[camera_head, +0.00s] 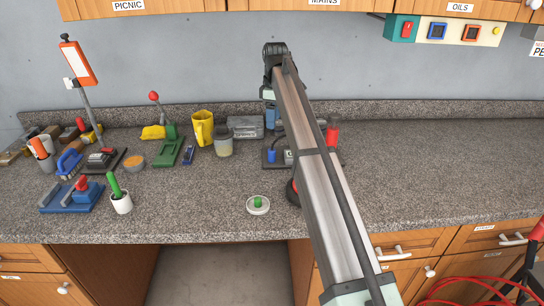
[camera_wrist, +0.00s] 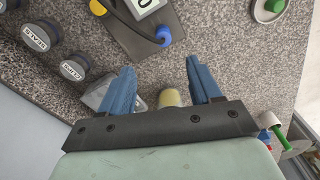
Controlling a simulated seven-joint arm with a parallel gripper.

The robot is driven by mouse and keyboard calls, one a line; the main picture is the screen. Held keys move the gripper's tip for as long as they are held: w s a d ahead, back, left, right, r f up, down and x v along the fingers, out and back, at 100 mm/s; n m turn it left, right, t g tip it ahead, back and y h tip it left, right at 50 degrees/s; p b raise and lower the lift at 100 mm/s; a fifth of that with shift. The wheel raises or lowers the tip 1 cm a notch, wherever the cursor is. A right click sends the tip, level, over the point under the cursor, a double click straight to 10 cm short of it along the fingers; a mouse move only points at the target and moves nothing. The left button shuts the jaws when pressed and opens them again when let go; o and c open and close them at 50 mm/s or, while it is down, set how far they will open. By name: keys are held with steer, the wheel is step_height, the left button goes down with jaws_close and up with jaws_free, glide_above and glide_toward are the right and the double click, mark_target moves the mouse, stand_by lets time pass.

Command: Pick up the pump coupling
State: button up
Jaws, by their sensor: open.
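The coupling lies beyond the fingertips, near the right finger's side. In the head view my gripper (camera_head: 270,117) is at the back of the counter, partly hidden by my arm.
A yellowish jar (camera_wrist: 170,98) shows between the fingers, with a grey object (camera_wrist: 92,95) by the left finger. Dark labelled cans (camera_wrist: 75,68) stand further left. A white dish with a green knob (camera_head: 258,205) sits near the front edge. The counter's right side is clear.

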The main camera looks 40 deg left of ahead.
mark_target(272, 150)
steer(key=f, duration=0.5)
steer(key=s+f, duration=0.1)
steer(key=f, duration=0.2)
steer(key=shift+a+f, duration=0.35)
steer(key=shift+w+d+f, duration=0.1)
steer(key=shift+f, duration=1.2)
steer(key=shift+w+d+f, duration=0.1)
steer(key=shift+f, duration=1.2)
steer(key=shift+c, duration=0.4)
steer(key=c, duration=1)
